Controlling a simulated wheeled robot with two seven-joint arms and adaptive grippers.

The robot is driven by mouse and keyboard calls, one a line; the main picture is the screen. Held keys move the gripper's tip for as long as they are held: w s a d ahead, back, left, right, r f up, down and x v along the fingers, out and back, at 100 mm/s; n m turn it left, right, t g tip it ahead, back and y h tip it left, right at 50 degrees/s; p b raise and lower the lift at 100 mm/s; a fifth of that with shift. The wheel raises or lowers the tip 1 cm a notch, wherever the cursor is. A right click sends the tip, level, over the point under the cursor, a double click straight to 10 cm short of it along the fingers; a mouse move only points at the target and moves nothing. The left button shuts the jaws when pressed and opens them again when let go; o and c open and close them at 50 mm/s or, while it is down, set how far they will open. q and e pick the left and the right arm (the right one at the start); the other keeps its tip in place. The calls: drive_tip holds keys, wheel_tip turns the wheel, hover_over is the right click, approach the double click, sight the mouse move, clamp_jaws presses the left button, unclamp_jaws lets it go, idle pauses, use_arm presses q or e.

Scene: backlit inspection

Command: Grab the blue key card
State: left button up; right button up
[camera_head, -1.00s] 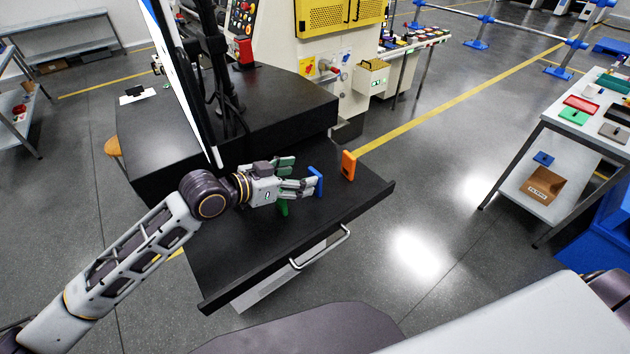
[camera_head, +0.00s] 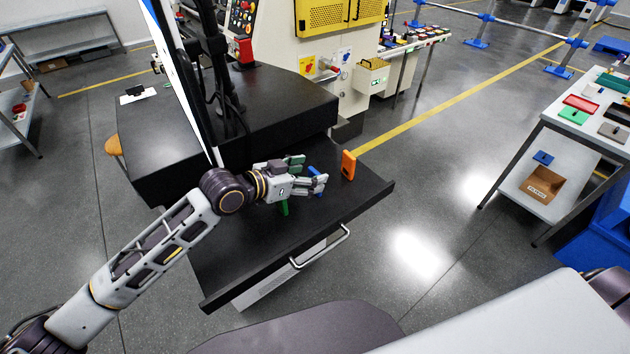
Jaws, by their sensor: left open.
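The blue key card (camera_head: 313,171) stands upright on the black tabletop (camera_head: 330,206). My left gripper (camera_head: 318,182) is at the card, with its open fingers around it, and they hide much of the card. I cannot tell whether the fingers touch it. An orange card (camera_head: 348,165) stands upright just to the right of the gripper. A green card (camera_head: 284,207) shows partly below the gripper, and another green piece (camera_head: 296,160) shows just above it. My right gripper is not in view.
A raised black block (camera_head: 270,105) with a dark stand and a tilted panel is behind and left of my arm. A metal handle (camera_head: 322,252) is on the table's front side. The front right of the tabletop is clear.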

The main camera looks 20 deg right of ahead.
use_arm(q)
drive_tip(key=shift+x, duration=1.5)
drive_tip(key=shift+c, duration=0.4)
drive_tip(key=c, duration=0.9)
